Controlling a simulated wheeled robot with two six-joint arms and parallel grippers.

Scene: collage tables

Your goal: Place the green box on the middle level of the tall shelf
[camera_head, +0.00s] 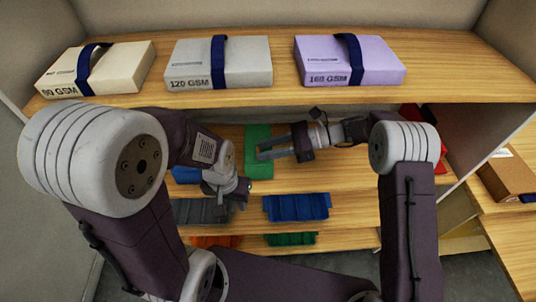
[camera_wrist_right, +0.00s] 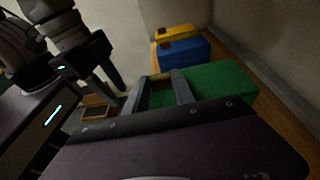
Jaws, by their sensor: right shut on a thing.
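The green box (camera_head: 258,163) is at the middle level of the tall shelf (camera_head: 345,170), below the top board. It also shows in the right wrist view (camera_wrist_right: 222,80). My right gripper (camera_head: 262,149) reaches in from the right and is shut on the green box, with its fingers (camera_wrist_right: 166,92) at the box's near end. The arm hides part of the box's surroundings. My left gripper (camera_head: 243,188) is lower and just left of it, in front of the shelf; its finger gap is unclear.
A blue box (camera_wrist_right: 183,52) and a yellow box (camera_wrist_right: 178,32) stand beyond the green one. Cream (camera_head: 95,68), grey (camera_head: 218,63) and lilac (camera_head: 350,60) packs lie on the top board. Grey (camera_head: 203,211) and blue (camera_head: 296,207) bins sit lower. A brown box (camera_head: 508,177) is at right.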

